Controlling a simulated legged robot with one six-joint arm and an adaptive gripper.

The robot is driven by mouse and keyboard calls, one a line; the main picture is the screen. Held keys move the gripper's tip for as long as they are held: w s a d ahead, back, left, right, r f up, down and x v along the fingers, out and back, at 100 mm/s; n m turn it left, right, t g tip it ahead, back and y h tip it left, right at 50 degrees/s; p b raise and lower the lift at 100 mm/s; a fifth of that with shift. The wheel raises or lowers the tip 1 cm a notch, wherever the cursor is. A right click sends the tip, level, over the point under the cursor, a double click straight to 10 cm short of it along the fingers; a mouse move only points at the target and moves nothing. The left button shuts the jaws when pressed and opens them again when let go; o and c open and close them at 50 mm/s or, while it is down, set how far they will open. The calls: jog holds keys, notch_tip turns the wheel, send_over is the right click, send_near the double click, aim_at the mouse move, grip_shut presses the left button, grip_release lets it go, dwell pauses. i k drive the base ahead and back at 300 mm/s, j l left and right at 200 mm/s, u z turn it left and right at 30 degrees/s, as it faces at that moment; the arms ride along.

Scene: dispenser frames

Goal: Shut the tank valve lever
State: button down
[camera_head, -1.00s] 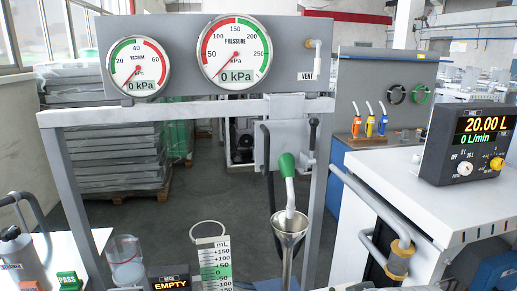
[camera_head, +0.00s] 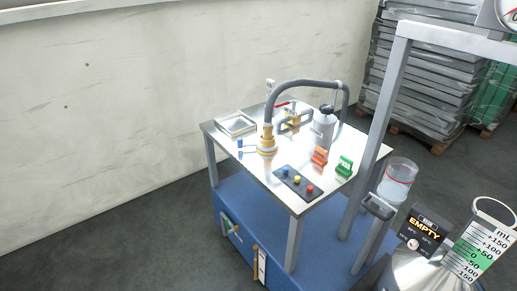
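A small red lever (camera_head: 285,104) shows on a brass fitting (camera_head: 292,118) at the back of a white-topped table (camera_head: 235,152). It is small here, and I cannot tell whether it is the tank valve lever or how far it is turned. A brass nozzle (camera_head: 267,140) on a grey hose (camera_head: 300,86) stands in front of it. At the lower right is the top of a metal vessel (camera_head: 418,272) with an EMPTY display (camera_head: 425,232); no lever on it can be made out. My gripper is not in view.
The table also holds a grey bottle (camera_head: 324,128), an orange block (camera_head: 320,156), a green block (camera_head: 344,166) and a dark button panel (camera_head: 295,183). A grey frame post (camera_head: 384,100) and a clear beaker (camera_head: 398,178) stand right. Floor is clear at left.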

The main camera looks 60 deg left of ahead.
aim_at(284, 104)
jog(key=u, duration=1.85)
jog(key=i+j+z, duration=0.1)
jog(key=z, duration=0.25)
jog(key=j+z, duration=0.1)
jog(key=z, duration=0.25)
jog(key=i+j+z, duration=0.2)
jog(key=j, duration=0.15)
jog(key=i+j+z, duration=0.15)
jog(key=j, duration=0.25)
jog(key=j+z, duration=0.2)
jog(key=j, duration=0.2)
jog(key=i+j, duration=0.1)
jog(key=j, duration=0.4)
jog(key=i+j, duration=0.15)
jog(key=j, duration=0.35)
jog(key=i+j+z, duration=0.1)
jog(key=j, duration=0.4)
jog(key=i+j, duration=0.15)
jog(key=j, duration=0.35)
jog(key=i+j, duration=0.1)
jog(key=j, duration=0.4)
jog(key=z, duration=0.05)
